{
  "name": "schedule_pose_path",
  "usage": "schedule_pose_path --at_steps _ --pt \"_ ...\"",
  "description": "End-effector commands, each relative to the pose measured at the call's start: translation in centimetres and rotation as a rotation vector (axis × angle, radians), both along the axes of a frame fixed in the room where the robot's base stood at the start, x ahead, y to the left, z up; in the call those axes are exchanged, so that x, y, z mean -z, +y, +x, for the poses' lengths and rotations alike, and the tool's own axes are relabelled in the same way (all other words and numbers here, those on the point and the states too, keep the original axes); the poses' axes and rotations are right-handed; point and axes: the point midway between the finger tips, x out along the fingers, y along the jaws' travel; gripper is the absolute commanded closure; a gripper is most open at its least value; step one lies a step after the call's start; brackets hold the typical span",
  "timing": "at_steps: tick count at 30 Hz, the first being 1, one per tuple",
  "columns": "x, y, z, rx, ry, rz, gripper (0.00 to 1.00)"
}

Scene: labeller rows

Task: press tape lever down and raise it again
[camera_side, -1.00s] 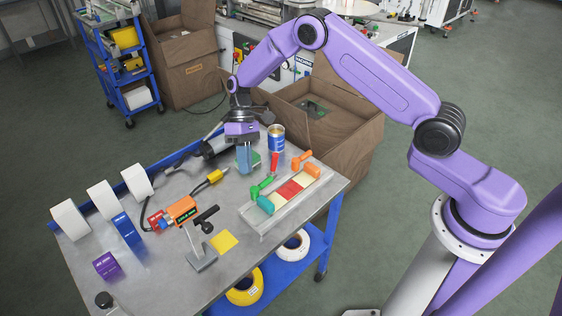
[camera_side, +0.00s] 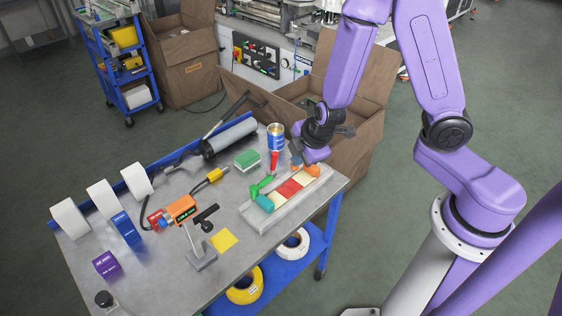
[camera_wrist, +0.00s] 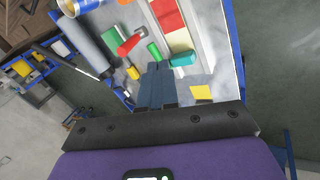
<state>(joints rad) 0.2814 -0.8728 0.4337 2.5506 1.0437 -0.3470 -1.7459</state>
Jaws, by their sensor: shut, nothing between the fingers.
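The row holder (camera_side: 265,222) is a pale tray at the table's right side, with cream and red (camera_side: 290,189) blocks in a row. A green lever (camera_side: 262,185), a red lever (camera_side: 274,161) and an orange lever (camera_side: 297,166) stand along its far side. A teal roller (camera_side: 265,203) sits at the near end. I cannot tell which one is the tape lever. My gripper (camera_side: 299,157) is shut and empty, close by the orange lever and partly hiding it; contact cannot be told. In the wrist view its closed fingers (camera_wrist: 157,72) show below the green lever (camera_wrist: 153,52) and teal roller (camera_wrist: 182,59).
A blue can (camera_side: 276,137) and a green-topped block (camera_side: 247,159) stand behind the tray. An orange device (camera_side: 181,209), a black-handled stand (camera_side: 201,255) and white rolls (camera_side: 70,219) occupy the left. A yellow note (camera_side: 224,241) lies in front. A cardboard box (camera_side: 350,150) is behind the table.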

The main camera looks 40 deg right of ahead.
Motion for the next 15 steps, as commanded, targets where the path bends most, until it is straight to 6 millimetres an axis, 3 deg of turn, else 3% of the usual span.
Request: schedule_pose_path --at_steps 15 --pt "2.4 -0.5 1.1 -0.006 -0.006 -0.016 1.00"
